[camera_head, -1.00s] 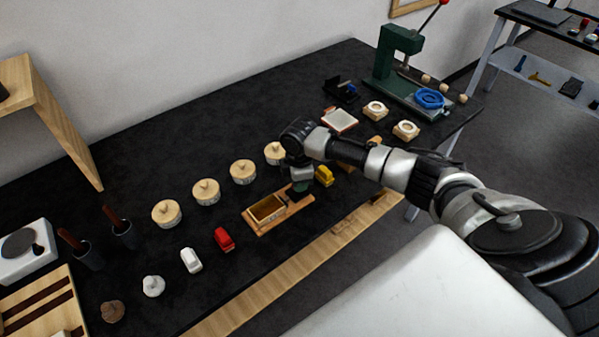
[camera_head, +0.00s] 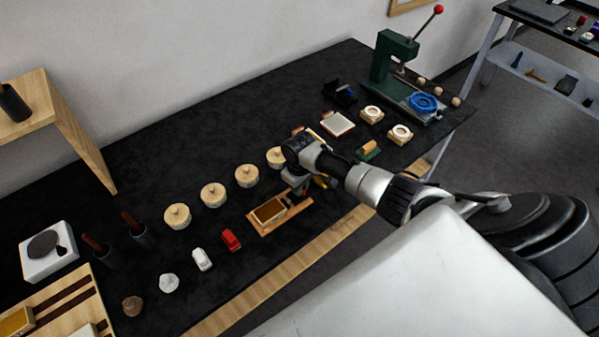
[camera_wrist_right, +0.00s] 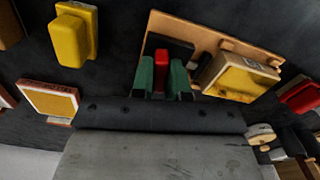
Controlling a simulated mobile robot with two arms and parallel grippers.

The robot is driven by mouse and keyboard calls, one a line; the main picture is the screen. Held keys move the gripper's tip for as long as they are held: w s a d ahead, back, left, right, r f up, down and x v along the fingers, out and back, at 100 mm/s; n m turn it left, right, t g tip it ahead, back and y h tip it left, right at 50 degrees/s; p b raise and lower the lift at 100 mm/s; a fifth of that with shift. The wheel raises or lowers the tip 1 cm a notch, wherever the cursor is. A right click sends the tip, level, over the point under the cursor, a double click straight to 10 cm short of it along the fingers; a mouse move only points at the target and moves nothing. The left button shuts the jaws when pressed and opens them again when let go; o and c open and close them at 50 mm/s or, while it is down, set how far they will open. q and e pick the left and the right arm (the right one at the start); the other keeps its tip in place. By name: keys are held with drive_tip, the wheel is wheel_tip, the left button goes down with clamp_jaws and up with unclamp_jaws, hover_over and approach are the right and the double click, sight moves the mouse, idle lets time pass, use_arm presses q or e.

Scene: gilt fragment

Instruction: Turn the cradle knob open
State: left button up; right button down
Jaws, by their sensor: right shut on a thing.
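The cradle (camera_head: 262,230) is a wooden base near the table's front edge, carrying a rectangular box (camera_head: 270,210) with a yellowish inside. In the right wrist view the cradle (camera_wrist_right: 208,35) lies across the top, with the box (camera_wrist_right: 240,78) right of the gripper. A red knob (camera_wrist_right: 160,78) shows between my right gripper's green fingers (camera_wrist_right: 163,80), which are shut on it beside a dark block on the base. In the head view my right gripper (camera_head: 297,192) is at the cradle's right end and hides the knob. My left gripper is not in view.
A yellow block (camera_wrist_right: 73,35) is close by my right gripper. A green press (camera_head: 393,65) stands at the far right.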

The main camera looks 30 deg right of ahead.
drive_tip(key=shift+r+m+p, duration=0.1)
drive_tip(key=shift+m+p, duration=0.45)
drive_tip(key=shift+m, duration=0.55)
drive_tip(key=shift+w, duration=0.1)
drive_tip(key=c, duration=1.1)
unclamp_jaws()
wheel_tip(320, 180, up, 11)
drive_tip(key=shift+f+b, duration=0.15)
drive_tip(key=shift+b, duration=0.45)
